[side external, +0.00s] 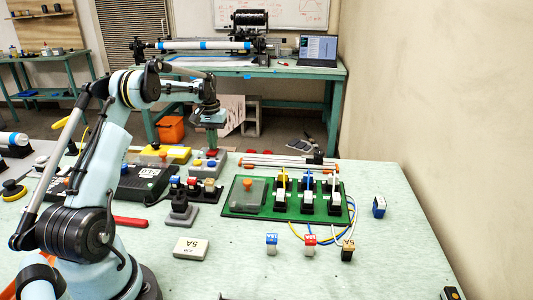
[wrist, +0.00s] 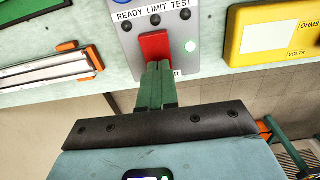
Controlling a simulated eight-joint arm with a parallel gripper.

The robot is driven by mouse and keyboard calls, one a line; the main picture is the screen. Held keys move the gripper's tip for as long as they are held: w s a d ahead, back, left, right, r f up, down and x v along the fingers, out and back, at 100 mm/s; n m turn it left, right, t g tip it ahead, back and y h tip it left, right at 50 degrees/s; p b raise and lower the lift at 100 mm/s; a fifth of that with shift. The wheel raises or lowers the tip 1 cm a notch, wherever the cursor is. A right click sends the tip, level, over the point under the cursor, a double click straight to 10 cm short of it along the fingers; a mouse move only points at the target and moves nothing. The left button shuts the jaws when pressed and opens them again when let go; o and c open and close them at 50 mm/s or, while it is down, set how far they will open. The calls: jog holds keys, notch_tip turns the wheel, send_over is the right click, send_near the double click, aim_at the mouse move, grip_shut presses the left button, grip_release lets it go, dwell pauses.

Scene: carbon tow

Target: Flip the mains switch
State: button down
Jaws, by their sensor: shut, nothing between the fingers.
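A red rocker switch (wrist: 154,46) sits on a grey control box (wrist: 205,62) labelled "READY LIMIT TEST" in the wrist view. Its label is mostly hidden behind my fingers; only an "R" shows. A bright, pale green lamp (wrist: 190,46) is beside the switch. My gripper (wrist: 158,66) is shut and empty, with its green fingertips at the near edge of the red switch. I cannot tell whether they touch it. In the side external view my gripper (side external: 210,147) points down over the grey control box (side external: 218,166), which has blue and red parts.
A yellow meter (wrist: 275,38) stands to the right of the box in the wrist view. White rods with orange ends (wrist: 48,77) lie to the left. In the side external view a green board (side external: 240,211) with blocks and wires is nearby. The table's front right is mostly clear.

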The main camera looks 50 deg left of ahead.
notch_tip(320, 180, up, 7)
dwell(0.8)
